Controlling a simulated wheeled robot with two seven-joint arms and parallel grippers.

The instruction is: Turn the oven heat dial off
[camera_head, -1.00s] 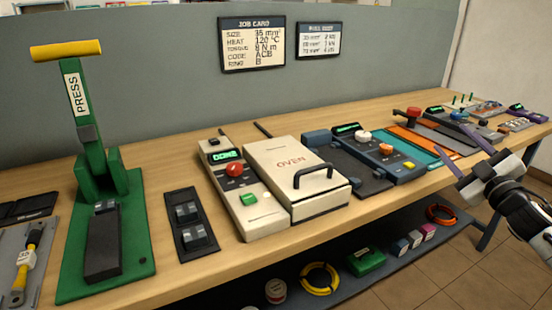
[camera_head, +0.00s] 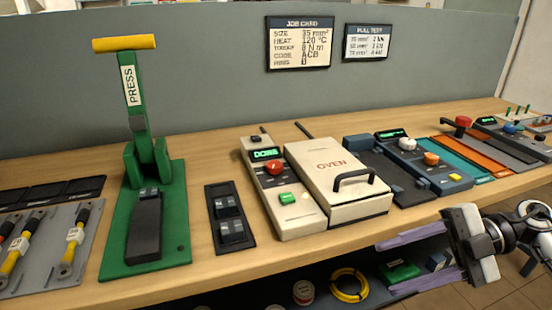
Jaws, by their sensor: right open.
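The oven (camera_head: 330,180) is a cream box with a dark handle on the bench. Its control panel (camera_head: 300,218) stands on its left side, with a green lit display reading DONE, a red dial (camera_head: 274,167) below it and a green button (camera_head: 288,198) lower down. My right gripper (camera_head: 397,262) is at the lower right, in front of the bench's front edge, with its two purple fingers apart and pointing left. It is empty and well away from the red dial. My left gripper is not in view.
A green press (camera_head: 147,165) with a yellow handle stands left of the oven. A dark tray (camera_head: 230,218) lies between them. A blue-grey unit (camera_head: 440,178) with knobs stands to the right. A lower shelf holds a yellow ring (camera_head: 349,285).

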